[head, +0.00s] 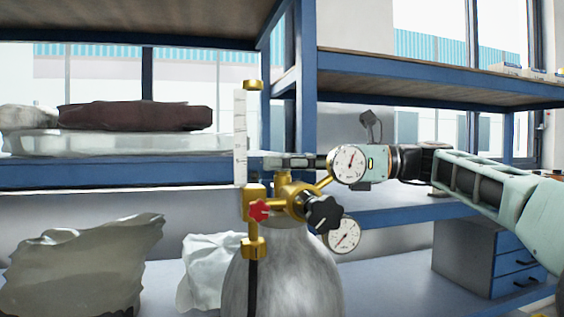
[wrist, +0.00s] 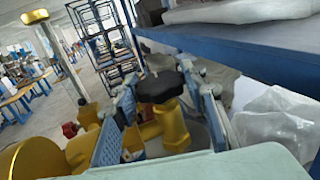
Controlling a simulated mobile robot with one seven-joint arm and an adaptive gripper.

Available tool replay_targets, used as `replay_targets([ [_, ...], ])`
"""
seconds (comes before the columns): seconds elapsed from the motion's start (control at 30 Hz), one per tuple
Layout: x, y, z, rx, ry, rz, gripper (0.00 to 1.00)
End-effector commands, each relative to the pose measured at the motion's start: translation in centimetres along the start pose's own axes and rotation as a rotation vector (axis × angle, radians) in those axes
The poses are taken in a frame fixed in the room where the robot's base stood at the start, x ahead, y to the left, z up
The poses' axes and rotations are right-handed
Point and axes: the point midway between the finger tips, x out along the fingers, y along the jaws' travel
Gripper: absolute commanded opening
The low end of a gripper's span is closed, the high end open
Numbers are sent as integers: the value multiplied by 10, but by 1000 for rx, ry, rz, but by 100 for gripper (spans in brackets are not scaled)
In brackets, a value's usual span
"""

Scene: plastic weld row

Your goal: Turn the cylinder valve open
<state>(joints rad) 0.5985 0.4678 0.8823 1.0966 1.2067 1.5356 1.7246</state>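The grey gas cylinder (head: 283,275) stands upright with a brass valve and regulator body (head: 287,190) on top. A black star-shaped knob (head: 323,213) faces the head camera. In the wrist view a black knob (wrist: 160,87) sits on a brass body, between my two fingers; I cannot tell whether it is the same knob. My gripper (wrist: 160,100) is open, with a finger on each side of this knob and gaps visible. In the head view my gripper (head: 290,162) reaches in from the right at valve-top height, partly hidden behind the upper gauge.
Two round gauges, upper (head: 350,164) and lower (head: 345,235), a red knob (head: 259,210) and a flow tube (head: 240,135) crowd the front of the valve. Blue shelving (head: 305,90) stands behind. White bags (head: 85,265) lie at left.

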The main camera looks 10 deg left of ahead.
Motion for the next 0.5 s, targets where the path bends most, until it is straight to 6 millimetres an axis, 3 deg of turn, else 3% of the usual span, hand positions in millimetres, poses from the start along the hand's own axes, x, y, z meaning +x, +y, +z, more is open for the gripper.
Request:
replay_targets([
  [0.17, 0, 0, 0, 0, 0, 0, 15],
  [0.5, 0, 0, 4, 2, 0, 30, 15],
])
